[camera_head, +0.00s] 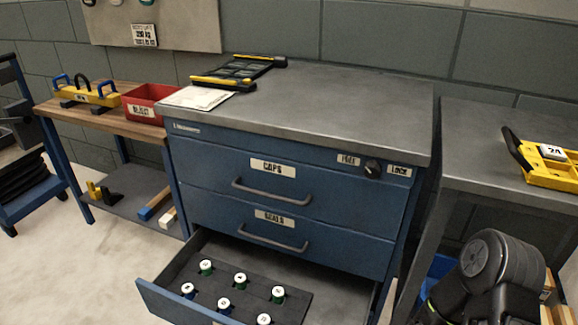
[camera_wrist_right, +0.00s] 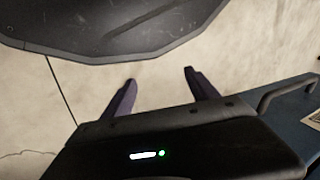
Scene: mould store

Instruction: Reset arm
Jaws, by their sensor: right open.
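My right gripper (camera_wrist_right: 158,85) shows in the right wrist view with its two dark fingers spread apart. Nothing is between them, and the pale floor (camera_wrist_right: 150,62) lies behind. My right arm shows at the lower right of the head view, folded low beside the cabinet; its gripper is out of that view. A piece of the blue cabinet (camera_wrist_right: 300,130) with a dark handle (camera_wrist_right: 285,90) is at the right of the wrist view, apart from the fingers. My left arm and gripper are in neither view.
The cabinet's bottom drawer (camera_head: 165,302) stands open with several white-topped pieces in dark foam. A red bin (camera_head: 150,101) and a yellow tool (camera_head: 88,94) are on the left bench. A yellow tray (camera_head: 548,165) sits on the right table. The cabinet top (camera_head: 340,100) is mostly clear.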

